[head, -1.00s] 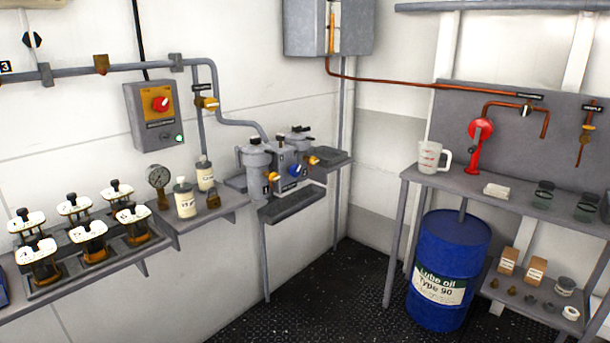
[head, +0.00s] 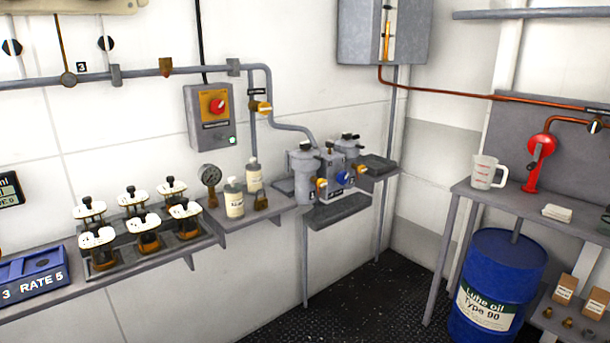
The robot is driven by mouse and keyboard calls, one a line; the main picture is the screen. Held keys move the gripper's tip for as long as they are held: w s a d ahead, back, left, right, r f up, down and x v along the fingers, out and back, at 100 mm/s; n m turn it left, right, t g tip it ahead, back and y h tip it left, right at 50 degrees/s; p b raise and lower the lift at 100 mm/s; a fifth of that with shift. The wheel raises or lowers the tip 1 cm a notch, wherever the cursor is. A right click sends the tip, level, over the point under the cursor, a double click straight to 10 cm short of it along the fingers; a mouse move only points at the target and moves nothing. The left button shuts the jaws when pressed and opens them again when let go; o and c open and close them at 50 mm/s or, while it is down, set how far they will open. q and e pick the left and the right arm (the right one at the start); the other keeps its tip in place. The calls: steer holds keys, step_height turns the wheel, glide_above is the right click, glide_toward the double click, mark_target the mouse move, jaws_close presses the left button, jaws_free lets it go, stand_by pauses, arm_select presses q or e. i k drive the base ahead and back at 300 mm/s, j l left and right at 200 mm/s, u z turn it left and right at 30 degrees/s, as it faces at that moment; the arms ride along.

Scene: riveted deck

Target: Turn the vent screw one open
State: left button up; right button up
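A grey twin-canister unit stands on a wall shelf in the middle of the head view. Its left canister (head: 304,175) seems to carry a small dark mark like a 1 low on its front. A small dark fitting (head: 304,146) sits on that canister's lid; it may be vent screw one, but its setting is too small to tell. The right canister (head: 349,150) has a black fitting (head: 350,136) on top. A blue knob (head: 343,178) and yellow handles are on the block between and beside them. Neither of my grippers is in view.
A drip tray (head: 338,212) juts out below the unit. A blue drum (head: 495,280) stands under the right bench (head: 470,188). The dark floor (head: 350,295) between is clear.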

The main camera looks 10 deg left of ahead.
mark_target(322, 183)
steer(key=i+l+u, duration=0.2)
steer(key=i+l, duration=0.5)
steer(key=i, duration=0.35)
steer(key=i+l+u, duration=0.15)
steer(key=i+l, duration=0.75)
steer(key=i, duration=0.1)
